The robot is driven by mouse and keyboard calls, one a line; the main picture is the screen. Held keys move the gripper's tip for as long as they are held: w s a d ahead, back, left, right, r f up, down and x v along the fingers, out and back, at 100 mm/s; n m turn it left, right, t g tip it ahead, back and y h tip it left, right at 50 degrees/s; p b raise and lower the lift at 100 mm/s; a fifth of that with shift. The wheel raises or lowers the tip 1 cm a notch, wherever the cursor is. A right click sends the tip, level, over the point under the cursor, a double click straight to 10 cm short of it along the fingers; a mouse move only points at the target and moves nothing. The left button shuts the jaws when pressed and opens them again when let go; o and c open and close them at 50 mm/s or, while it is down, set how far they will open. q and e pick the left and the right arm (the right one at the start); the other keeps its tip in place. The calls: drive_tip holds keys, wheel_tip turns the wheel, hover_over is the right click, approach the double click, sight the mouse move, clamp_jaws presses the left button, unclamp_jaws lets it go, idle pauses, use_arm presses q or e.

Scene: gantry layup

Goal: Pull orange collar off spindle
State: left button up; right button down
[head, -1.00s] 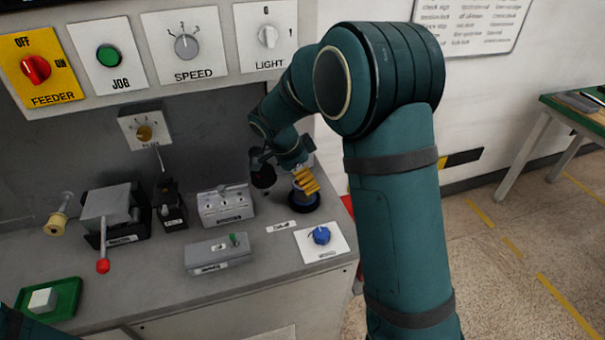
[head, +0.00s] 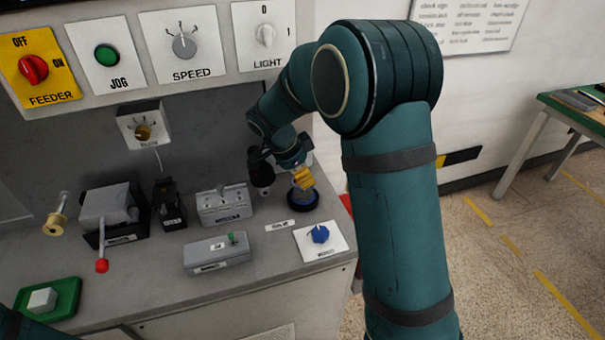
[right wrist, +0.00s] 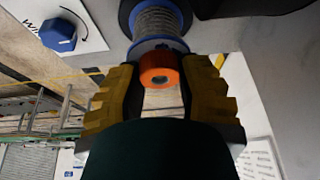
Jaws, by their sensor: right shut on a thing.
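The orange collar (right wrist: 160,71) is between the yellow fingertips of my right gripper (right wrist: 163,88) in the right wrist view, with its bore facing the camera. The gripper is shut on it. Right beyond the collar is a spool of grey wire (right wrist: 157,22) with blue flanges. The spindle itself is hidden, so I cannot tell whether the collar is still around it. My left gripper is out of view.
A blue knob on a white plate (head: 320,235) is close in front of the spool. A grey switch box (head: 224,205) and a lever unit (head: 105,207) stand to the left. A green tray (head: 68,305) holds a white block. A control panel overhangs the bench.

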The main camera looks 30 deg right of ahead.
drive_tip(key=shift+r+p, duration=1.05)
drive_tip(key=shift+r, duration=0.55)
idle(0.3)
drive_tip(key=shift+r+p, duration=1.15)
drive_tip(key=shift+r, duration=0.55)
